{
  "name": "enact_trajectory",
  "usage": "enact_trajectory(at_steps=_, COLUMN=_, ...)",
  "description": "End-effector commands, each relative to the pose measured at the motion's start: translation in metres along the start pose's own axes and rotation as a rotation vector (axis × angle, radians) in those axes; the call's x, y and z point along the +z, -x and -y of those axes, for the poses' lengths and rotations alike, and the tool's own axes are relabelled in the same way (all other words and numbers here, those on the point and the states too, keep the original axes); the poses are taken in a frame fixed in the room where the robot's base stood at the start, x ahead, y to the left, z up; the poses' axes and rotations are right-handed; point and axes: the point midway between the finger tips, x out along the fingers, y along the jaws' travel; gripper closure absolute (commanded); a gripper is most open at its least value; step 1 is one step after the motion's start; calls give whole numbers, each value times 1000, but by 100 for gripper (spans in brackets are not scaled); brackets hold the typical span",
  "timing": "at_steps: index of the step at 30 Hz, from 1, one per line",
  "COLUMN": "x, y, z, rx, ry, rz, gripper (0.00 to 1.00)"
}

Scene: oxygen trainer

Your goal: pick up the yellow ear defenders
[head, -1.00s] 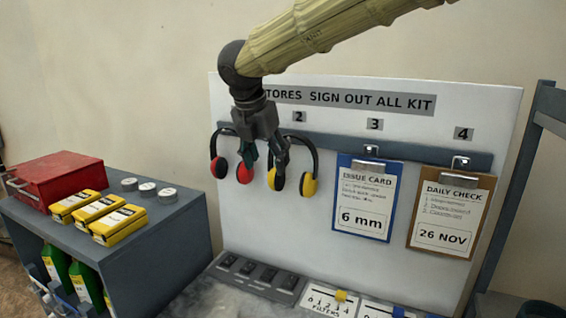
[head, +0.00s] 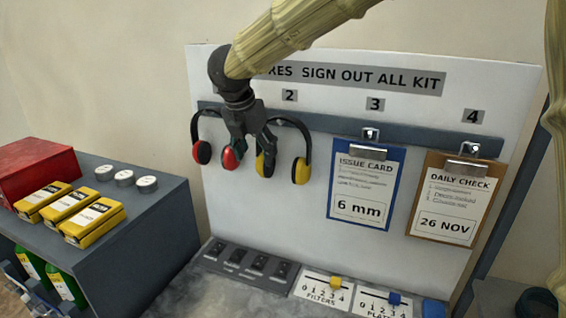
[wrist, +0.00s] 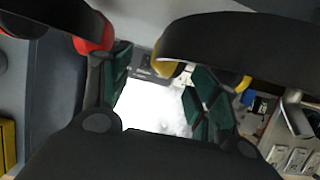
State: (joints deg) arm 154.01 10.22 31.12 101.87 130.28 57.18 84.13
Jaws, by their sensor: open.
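The yellow ear defenders (head: 301,168) hang on the board's rail under number 2, with a black headband and yellow cups. In the wrist view their black headband (wrist: 235,38) arches across the upper right, with yellow showing below it. The red ear defenders (head: 203,152) hang just to the left; a red cup (wrist: 95,35) shows at the upper left of the wrist view. My gripper (head: 249,155) is open, pointing down, in front of the board between the two pairs. Its left finger overlaps the red cup and its right finger overlaps the left yellow cup. I cannot tell whether it touches either.
A blue clipboard (head: 365,182) and a brown clipboard (head: 452,200) hang to the right. A cabinet (head: 150,215) at left bears a red box (head: 35,168), yellow boxes (head: 68,208) and round tins (head: 125,178). Sliders (head: 335,283) sit on the bench below the board.

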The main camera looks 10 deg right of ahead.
Motion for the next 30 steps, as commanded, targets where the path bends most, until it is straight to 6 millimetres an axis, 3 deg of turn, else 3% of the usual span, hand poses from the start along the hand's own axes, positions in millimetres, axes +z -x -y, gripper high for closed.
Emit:
enact_trajectory(at_steps=12, x=3, y=-41, z=4, rx=-2, ry=0, rz=0, gripper=39)
enact_trajectory(at_steps=22, x=3, y=-48, z=5, rx=0, ry=-1, rz=1, gripper=39)
enact_trajectory(at_steps=30, x=3, y=-48, z=5, rx=0, ry=-1, rz=1, gripper=87)
